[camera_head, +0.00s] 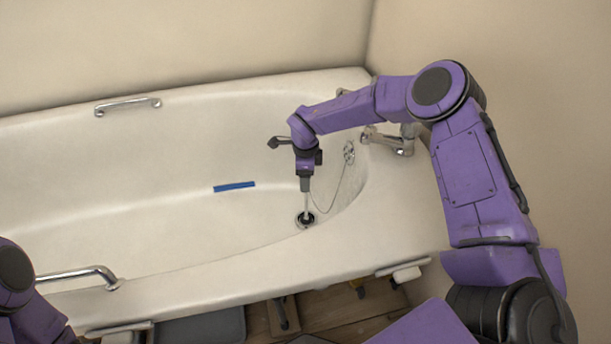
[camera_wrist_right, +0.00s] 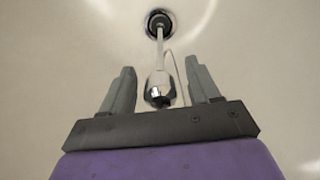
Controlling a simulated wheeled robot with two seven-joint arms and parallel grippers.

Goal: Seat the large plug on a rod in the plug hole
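The plug hole (camera_head: 305,220) is a dark ring in the tub floor near the right end. The large plug (camera_wrist_right: 159,24) shows as a dark disc at the hole, with a thin metal rod (camera_wrist_right: 160,48) rising from it to a thicker silver handle (camera_wrist_right: 158,84). I cannot tell whether the plug is fully down. My right gripper (camera_head: 305,186) points down above the hole. In the wrist view its two grey fingers (camera_wrist_right: 160,68) stand apart on either side of the handle, with gaps on both sides. My left gripper is out of view; only part of the left arm shows at lower left.
A chain (camera_head: 337,192) hangs from the overflow fitting (camera_head: 349,152) toward the rod. A tap (camera_head: 397,141) stands on the right end of the bathtub (camera_head: 130,211). A blue strip (camera_head: 234,186) lies left of the gripper. Grab rails are at the back (camera_head: 127,105) and front (camera_head: 78,274).

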